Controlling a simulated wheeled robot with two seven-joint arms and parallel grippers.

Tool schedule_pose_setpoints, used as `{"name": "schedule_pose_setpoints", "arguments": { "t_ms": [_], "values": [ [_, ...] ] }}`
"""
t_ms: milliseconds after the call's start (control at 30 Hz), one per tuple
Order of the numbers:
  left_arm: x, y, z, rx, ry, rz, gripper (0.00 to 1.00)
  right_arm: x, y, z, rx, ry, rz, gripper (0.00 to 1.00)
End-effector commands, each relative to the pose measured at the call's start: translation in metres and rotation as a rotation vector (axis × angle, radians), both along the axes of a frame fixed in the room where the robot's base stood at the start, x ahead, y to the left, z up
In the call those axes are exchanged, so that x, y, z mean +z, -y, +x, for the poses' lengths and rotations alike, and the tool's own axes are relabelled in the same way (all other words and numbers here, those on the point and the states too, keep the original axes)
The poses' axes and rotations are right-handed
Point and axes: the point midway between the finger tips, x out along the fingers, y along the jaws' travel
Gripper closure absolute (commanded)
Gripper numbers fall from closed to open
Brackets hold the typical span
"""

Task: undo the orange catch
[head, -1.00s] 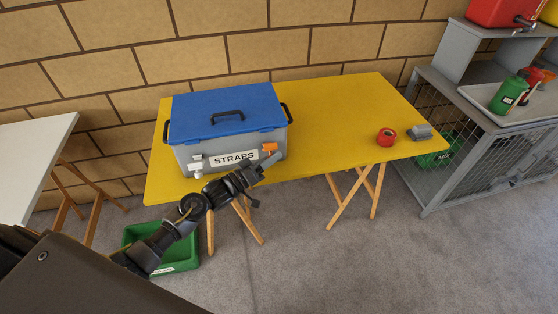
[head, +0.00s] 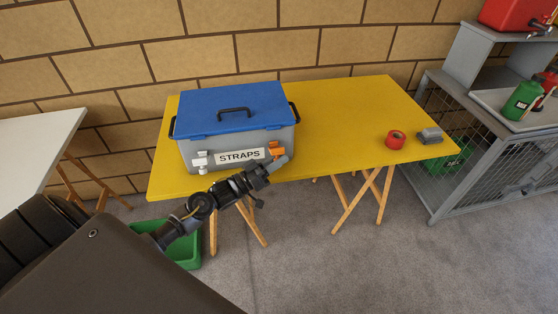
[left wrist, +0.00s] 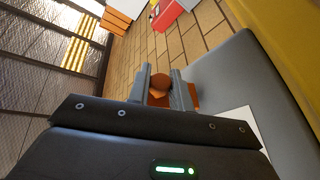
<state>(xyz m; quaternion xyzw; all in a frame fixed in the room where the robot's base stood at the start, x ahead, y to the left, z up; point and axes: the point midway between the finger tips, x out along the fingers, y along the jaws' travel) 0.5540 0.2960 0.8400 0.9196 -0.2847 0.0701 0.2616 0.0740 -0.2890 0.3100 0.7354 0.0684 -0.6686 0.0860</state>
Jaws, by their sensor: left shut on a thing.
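A grey box (head: 230,145) with a shut blue lid (head: 200,109) and a STRAPS label stands on the yellow table. The orange catch (head: 276,148) is on the right of its front face, and a white catch (head: 201,157) is on the left. My left gripper (head: 280,161) is at the orange catch, reaching up from the front. In the left wrist view, my left gripper (left wrist: 162,90) has its fingers on either side of the orange catch (left wrist: 160,82) and is shut on it. The fingers partly hide the catch. My right gripper is not in view.
The yellow table (head: 335,115) is clear right of the box, except for a red tape roll (head: 396,139) and a grey object (head: 430,135). A green bin (head: 185,252) is on the floor below. A grey wire cage (head: 490,175) stands at right.

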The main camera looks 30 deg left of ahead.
Motion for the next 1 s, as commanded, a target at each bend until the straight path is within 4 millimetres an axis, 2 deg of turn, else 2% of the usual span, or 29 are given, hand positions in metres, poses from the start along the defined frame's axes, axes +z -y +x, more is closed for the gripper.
{"name": "schedule_pose_setpoints", "arguments": {
  "t_ms": [33, 67, 200, 567, 667, 1000],
  "values": [
    [0.0, -0.001, 0.0, 0.001, 0.002, 0.001, 1.0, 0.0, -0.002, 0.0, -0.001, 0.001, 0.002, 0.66],
    [0.0, 0.0, 0.0, 0.001, 0.002, 0.001, 0.78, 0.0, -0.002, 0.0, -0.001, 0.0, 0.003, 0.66],
    [0.0, 0.0, 0.001, 0.001, 0.001, 0.0, 0.59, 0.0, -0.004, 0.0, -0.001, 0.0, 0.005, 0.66],
    [-0.003, -0.002, -0.004, 0.0, -0.002, 0.0, 0.59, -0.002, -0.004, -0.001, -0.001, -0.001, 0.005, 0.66],
    [-0.008, -0.009, -0.015, 0.0, -0.004, 0.001, 0.59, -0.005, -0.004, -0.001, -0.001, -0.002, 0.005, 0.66],
    [-0.026, -0.041, -0.07, -0.001, -0.003, 0.001, 0.59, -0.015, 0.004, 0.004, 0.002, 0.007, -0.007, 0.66]
  ]
}}
